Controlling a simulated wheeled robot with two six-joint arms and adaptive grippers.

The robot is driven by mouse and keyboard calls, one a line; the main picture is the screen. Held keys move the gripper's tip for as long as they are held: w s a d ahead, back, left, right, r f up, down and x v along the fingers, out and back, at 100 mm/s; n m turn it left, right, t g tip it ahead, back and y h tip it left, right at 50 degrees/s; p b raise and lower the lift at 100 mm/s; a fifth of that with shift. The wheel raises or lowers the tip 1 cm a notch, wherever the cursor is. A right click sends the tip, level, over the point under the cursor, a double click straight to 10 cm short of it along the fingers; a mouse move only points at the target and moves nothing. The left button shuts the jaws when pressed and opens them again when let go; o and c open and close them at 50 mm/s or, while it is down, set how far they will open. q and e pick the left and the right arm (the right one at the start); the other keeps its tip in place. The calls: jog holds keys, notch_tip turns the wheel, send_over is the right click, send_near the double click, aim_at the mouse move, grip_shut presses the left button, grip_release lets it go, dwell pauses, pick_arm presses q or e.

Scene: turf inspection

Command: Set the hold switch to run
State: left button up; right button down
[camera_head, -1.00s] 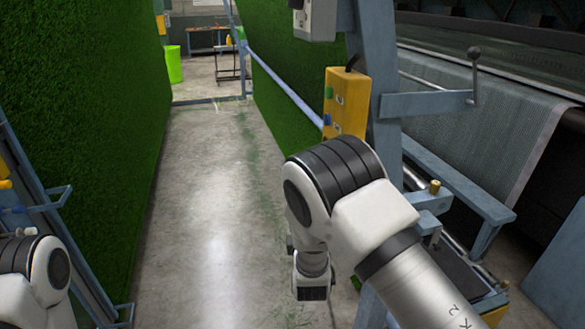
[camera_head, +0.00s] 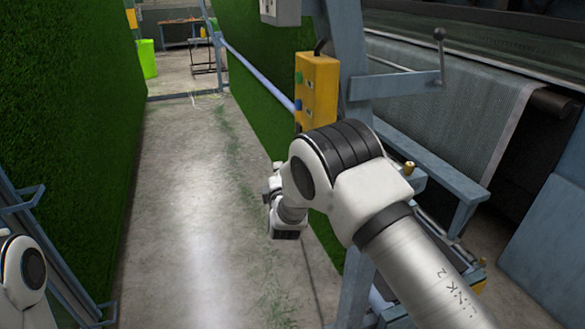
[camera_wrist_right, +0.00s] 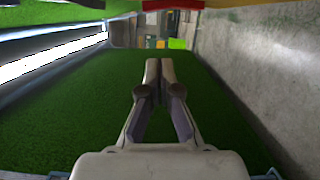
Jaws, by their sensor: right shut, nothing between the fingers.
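A yellow control box (camera_head: 317,92) hangs on the blue-grey frame post, right of centre in the head view. Its left-facing side carries a green button, a blue button and small switch-like parts. They are too small for me to tell which is the hold switch or how it is set. My right gripper (camera_wrist_right: 153,65) is shut and empty in the right wrist view, with green turf behind it. In the head view my right arm's wrist is below and left of the box, apart from it. My left gripper is out of view; only part of its arm shows.
Green turf walls stand left (camera_head: 65,110) and right (camera_head: 255,110) of a concrete aisle (camera_head: 185,220). A crank lever (camera_head: 440,65) sticks out right of the post. A grey box (camera_head: 281,10) is above the yellow one. A bright green bin (camera_head: 148,58) stands far back.

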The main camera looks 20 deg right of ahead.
jog(key=d, duration=0.3)
jog(key=w+d, duration=0.1)
jog(key=shift+d+r, duration=0.2)
jog(key=shift+r, duration=0.1)
dwell(0.4)
